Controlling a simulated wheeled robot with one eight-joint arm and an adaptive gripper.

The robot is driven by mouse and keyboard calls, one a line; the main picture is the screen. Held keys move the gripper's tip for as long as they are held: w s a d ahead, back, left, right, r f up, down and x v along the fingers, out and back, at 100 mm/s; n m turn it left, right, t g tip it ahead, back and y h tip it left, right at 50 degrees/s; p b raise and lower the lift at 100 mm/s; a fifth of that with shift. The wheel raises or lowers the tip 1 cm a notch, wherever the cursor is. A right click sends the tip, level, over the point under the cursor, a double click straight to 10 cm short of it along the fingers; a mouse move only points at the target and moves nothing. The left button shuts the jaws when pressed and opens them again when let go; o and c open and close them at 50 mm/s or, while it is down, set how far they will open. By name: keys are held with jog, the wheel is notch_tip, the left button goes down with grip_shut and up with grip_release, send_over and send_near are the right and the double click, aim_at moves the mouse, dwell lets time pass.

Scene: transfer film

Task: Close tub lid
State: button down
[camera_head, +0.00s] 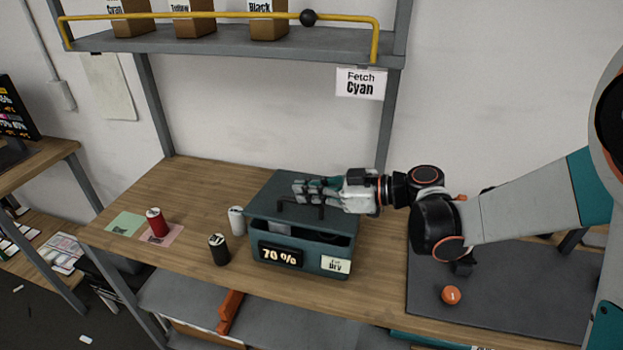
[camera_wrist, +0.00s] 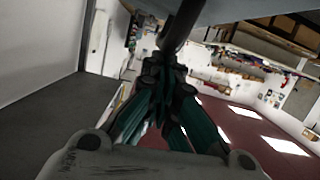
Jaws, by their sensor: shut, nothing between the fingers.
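The dark teal tub (camera_head: 300,259) stands on the wooden bench, with a "70 %" display and a "Dry" label on its front. Its lid (camera_head: 268,195) lies over the top, with a dark gap showing under its front edge. A dark handle (camera_head: 300,208) is on the lid. My gripper (camera_head: 298,188) is over the lid, pointing left, close to the handle. In the wrist view the gripper's fingers (camera_wrist: 165,65) are together, with a dark bar (camera_wrist: 184,22) in front of the tips. I cannot tell whether the gripper touches the lid.
A white canister (camera_head: 237,220) and a black canister (camera_head: 219,249) stand left of the tub. A red canister (camera_head: 156,222) stands on a pink card. An orange ball (camera_head: 451,295) lies on the dark mat (camera_head: 520,300) at right. A shelf (camera_head: 230,40) with boxes is above.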

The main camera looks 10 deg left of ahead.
aim_at(306, 220)
jog(key=shift+s+f+b, duration=0.3)
jog(key=shift+s+f, duration=0.05)
jog(key=shift+f, duration=0.45)
jog(key=shift+s+f+b, duration=0.25)
jog(key=shift+f+b, duration=0.1)
jog(key=shift+f, duration=0.15)
jog(key=shift+s+f+b, duration=0.25)
jog(key=shift+f+b, duration=0.1)
jog(key=shift+f, duration=0.15)
